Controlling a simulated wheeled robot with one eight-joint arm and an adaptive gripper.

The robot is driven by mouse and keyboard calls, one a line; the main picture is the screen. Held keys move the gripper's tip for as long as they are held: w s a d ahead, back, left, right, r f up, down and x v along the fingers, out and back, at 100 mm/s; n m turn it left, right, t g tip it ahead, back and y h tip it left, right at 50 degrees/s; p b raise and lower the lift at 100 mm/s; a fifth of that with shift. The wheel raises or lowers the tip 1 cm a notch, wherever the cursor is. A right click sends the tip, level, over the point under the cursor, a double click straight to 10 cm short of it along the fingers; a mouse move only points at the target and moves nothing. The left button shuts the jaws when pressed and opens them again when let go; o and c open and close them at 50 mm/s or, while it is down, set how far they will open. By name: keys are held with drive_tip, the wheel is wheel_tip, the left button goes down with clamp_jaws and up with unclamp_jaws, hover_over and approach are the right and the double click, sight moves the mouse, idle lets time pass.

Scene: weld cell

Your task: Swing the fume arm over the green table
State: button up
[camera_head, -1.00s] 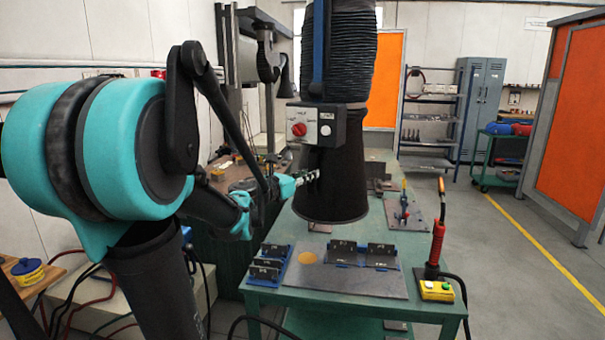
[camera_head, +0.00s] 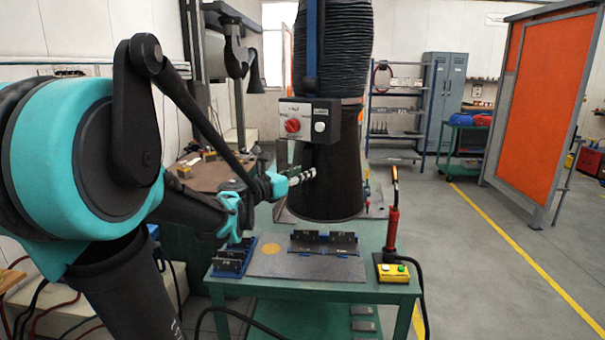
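The fume arm hangs in the middle of the view, with a black ribbed hose (camera_head: 338,50), a dark flared hood (camera_head: 335,180) and a control box (camera_head: 308,121) with a red knob. The hood's lower rim appears in front of the back part of the green table (camera_head: 390,294); its exact height above the top cannot be judged. My gripper (camera_head: 303,178) reaches from the left to the hood's left side, just below the control box. Its fingers overlap the hood in the picture; whether they grip anything is unclear.
Black fixtures (camera_head: 325,242) on a plate, a blue-based fixture (camera_head: 233,258) and a red-handled torch (camera_head: 391,230) by a yellow button box (camera_head: 391,271) occupy the table. An orange screen (camera_head: 548,105) stands right. The floor (camera_head: 480,260) between is clear.

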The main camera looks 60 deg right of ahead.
drive_tip(key=shift+w, duration=0.1)
drive_tip(key=a, duration=0.4)
drive_tip(key=w+a, duration=0.1)
drive_tip(key=a, duration=0.6)
drive_tip(key=shift+w+a, duration=0.25)
drive_tip(key=shift+a, duration=0.15)
idle(0.3)
drive_tip(key=w+a+f+m+t+y, duration=0.3)
drive_tip(key=w+a+f+m+y, duration=0.15)
drive_tip(key=a+f, duration=0.4)
drive_tip(key=w+a+f+m+t+y, duration=0.2)
drive_tip(key=w+a+f+m+y, duration=0.25)
drive_tip(key=f, duration=0.65)
drive_tip(key=a+f+m+y, duration=0.2)
drive_tip(key=a+f+y, duration=0.1)
drive_tip(key=a, duration=0.6)
drive_tip(key=w+a+f+m+t+y, duration=0.1)
drive_tip(key=a+f+m+y, duration=0.2)
drive_tip(key=a, duration=0.7)
drive_tip(key=w+a+f+m+y, duration=0.1)
drive_tip(key=a+f+m+y, duration=0.1)
drive_tip(key=a+f, duration=0.4)
drive_tip(key=shift+a+f+m+t+y, duration=0.1)
drive_tip(key=shift+a+m+t+y, duration=0.25)
drive_tip(key=shift+a, duration=1.3)
